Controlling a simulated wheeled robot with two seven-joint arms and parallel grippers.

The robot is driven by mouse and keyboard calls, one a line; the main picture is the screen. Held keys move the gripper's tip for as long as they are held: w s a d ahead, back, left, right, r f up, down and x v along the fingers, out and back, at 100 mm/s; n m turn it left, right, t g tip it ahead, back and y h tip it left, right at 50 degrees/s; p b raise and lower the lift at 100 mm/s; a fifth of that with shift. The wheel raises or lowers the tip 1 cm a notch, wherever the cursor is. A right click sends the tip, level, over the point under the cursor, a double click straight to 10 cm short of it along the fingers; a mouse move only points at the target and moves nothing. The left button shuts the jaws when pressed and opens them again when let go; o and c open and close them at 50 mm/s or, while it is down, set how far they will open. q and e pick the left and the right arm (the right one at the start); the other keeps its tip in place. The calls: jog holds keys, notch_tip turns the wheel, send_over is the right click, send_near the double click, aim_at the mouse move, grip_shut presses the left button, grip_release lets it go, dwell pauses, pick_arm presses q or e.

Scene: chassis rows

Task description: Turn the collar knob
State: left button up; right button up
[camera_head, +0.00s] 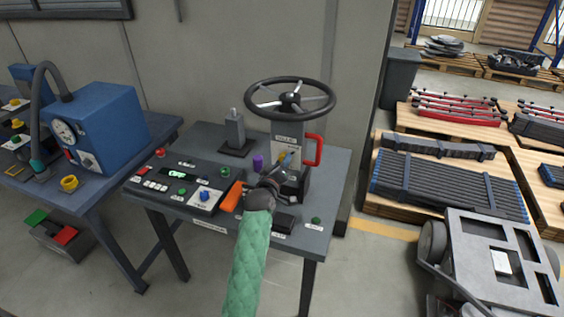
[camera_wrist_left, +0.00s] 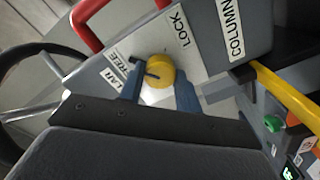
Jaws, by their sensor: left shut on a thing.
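The collar knob (camera_wrist_left: 158,76) is a round yellow knob with a dark pointer line, on the grey column plate. In the left wrist view its line points left, roughly towards the FREE label (camera_wrist_left: 130,61); the LOCK label (camera_wrist_left: 181,30) is at upper right. My left gripper (camera_head: 281,165) reaches the column under the handwheel (camera_head: 290,97). Its two blue fingers stand either side of the knob and are shut on it. In the head view the knob is small and partly hidden by the gripper. My right gripper is not in view.
A red handle (camera_head: 313,150) sticks out on the column's right. A control panel (camera_head: 180,183) with buttons, an orange lever (camera_head: 232,196) and a purple knob (camera_head: 258,162) are left of the column. A blue machine (camera_head: 110,125) stands further left.

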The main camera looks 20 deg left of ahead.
pick_arm(q)
jog(key=shift+n, duration=0.5)
jog(key=o, duration=1)
jog(key=shift+c, duration=0.2)
jog(key=s+p, duration=0.2)
jog(key=s, duration=0.5)
jog(key=shift+s+a+p, duration=0.2)
jog(key=shift+s+p, duration=0.15)
jog(key=shift+s, duration=0.05)
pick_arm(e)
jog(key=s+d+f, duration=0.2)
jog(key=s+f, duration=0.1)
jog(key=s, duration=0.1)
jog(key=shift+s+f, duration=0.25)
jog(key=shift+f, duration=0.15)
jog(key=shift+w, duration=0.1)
